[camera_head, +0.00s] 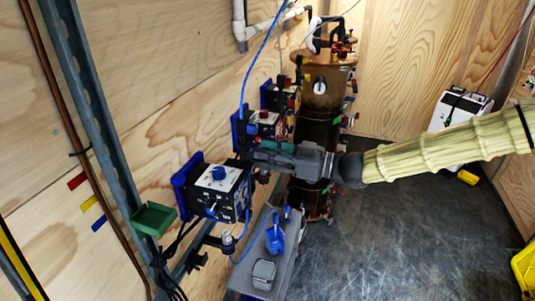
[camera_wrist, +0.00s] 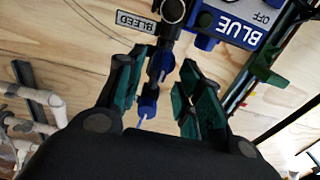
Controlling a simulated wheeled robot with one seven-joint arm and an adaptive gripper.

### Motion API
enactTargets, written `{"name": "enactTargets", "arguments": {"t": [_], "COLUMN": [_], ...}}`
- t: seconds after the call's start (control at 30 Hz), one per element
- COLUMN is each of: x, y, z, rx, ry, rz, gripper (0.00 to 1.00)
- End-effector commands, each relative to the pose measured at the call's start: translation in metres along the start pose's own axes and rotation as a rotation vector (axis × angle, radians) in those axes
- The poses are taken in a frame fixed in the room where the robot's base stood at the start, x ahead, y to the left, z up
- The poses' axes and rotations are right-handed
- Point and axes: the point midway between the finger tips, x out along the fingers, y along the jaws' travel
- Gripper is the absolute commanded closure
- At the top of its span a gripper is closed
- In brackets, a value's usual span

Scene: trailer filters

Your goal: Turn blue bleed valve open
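The white BLEED label (camera_wrist: 137,20) and the blue panel lettered BLUE and OFF (camera_wrist: 235,27) show at the top of the wrist view. Below the label, a small dark and blue bleed valve (camera_wrist: 163,62) hangs from a round black fitting, with blue parts lower down. My gripper (camera_wrist: 165,65) is open, with green-padded fingers on either side of the valve. I cannot tell whether either finger touches it. In the head view, my gripper (camera_head: 255,154) reaches left to the wall units and hides the valve.
A black box with a blue knob (camera_head: 218,174) is mounted left of my gripper. A green tray (camera_head: 153,219) is further left. A brown filter tank (camera_head: 322,92) stands behind. A grey bench (camera_head: 283,262) with blue items is below. The dark floor (camera_head: 375,245) is open to the right.

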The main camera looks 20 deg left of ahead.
Motion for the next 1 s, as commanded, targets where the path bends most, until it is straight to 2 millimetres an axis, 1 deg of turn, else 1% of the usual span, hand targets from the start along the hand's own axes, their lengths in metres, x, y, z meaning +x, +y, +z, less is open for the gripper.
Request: {"name": "enactTargets", "arguments": {"t": [0.03, 0.2, 0.4, 0.57, 0.77, 1.0], "x": [-0.0001, -0.0002, -0.0003, -0.0004, -0.0004, -0.0001], "y": [0.0000, 0.0000, 0.0000, -0.0004, -0.0020, -0.0046], "z": [0.0000, 0.0000, 0.0005, 0.0028, 0.0053, 0.0080], "rx": [0.000, 0.000, -0.006, -0.043, -0.157, -0.368], "ry": [0.000, 0.000, 0.000, 0.000, -0.001, -0.001], "rz": [0.000, 0.000, 0.000, 0.000, 0.000, 0.000], "gripper": [0.70, 1.00, 1.00, 1.00, 1.00, 1.00]}}
